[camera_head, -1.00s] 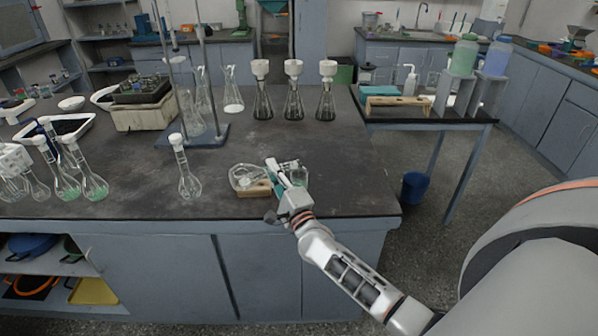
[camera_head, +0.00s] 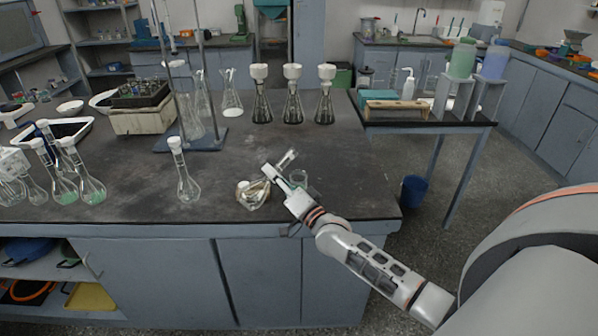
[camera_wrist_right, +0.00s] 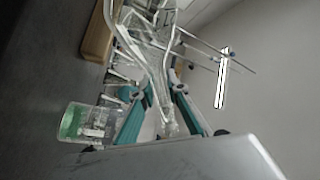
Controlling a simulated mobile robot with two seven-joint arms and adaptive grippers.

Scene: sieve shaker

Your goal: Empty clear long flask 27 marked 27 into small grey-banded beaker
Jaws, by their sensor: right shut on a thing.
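My right gripper (camera_head: 278,177) is shut on the neck of a clear flask (camera_head: 250,195). In the right wrist view the flask (camera_wrist_right: 150,52) runs between the teal fingers (camera_wrist_right: 160,94). No marking on it is readable. A small clear beaker (camera_head: 300,178) stands on the bench just right of the gripper. It also shows in the wrist view (camera_wrist_right: 88,122), with a greenish tint at one end. My left gripper is not in view.
A wooden block (camera_wrist_right: 98,32) lies near the flask's bulb. A white-capped flask (camera_head: 186,178) stands to the left, with several green-bottomed flasks (camera_head: 66,185) farther left. Several dark-bottomed conical flasks (camera_head: 292,104) stand behind. The bench (camera_head: 335,160) is clear at the right.

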